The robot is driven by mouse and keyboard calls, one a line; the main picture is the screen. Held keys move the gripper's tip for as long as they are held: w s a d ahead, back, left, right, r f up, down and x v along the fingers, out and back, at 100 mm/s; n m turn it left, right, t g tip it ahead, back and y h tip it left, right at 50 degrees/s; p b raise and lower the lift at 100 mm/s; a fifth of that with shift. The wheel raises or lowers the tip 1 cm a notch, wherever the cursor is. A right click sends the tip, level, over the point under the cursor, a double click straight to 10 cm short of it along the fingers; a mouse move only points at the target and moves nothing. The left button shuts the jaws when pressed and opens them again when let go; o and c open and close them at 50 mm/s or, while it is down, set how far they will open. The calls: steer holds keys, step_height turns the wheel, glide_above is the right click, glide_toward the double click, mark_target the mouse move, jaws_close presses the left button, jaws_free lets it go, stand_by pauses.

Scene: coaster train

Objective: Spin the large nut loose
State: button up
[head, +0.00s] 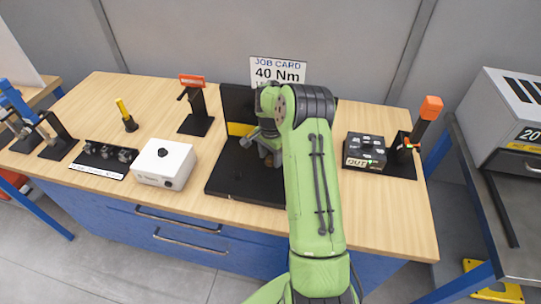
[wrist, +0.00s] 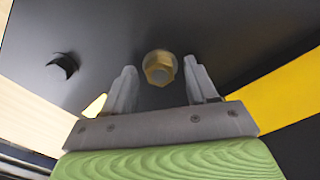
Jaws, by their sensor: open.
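The large nut (wrist: 159,68) is a brass-coloured hex nut on a black plate (wrist: 215,30) in the wrist view. My gripper (wrist: 165,82) is open, its two grey fingers on either side of the nut's line with a gap on each side. The fingers do not touch the nut; how deep they reach around it I cannot tell.
A dark hole or knob (wrist: 64,66) is in the plate. A white box (head: 163,165) stands left of the fixture, and a black box with buttons (head: 364,152) stands right. An orange-topped tool stand (head: 429,110) is at the right edge. A job card (head: 277,72) reads 40 Nm.

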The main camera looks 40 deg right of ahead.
steer(key=c, duration=1.1)
steer(key=shift+o, duration=0.2)
steer(key=shift+n, duration=0.3)
steer(key=n, duration=1.2)
steer(key=shift+n+b, duration=0.4)
steer(key=n, duration=0.4)
steer(key=n+b, duration=0.1)
steer(key=n, duration=0.3)
steer(key=n+b, duration=0.1)
steer(key=n, duration=0.3)
steer(key=shift+n, duration=0.3)
steer(key=shift+n+b, duration=0.5)
steer(key=shift+n, duration=1.4)
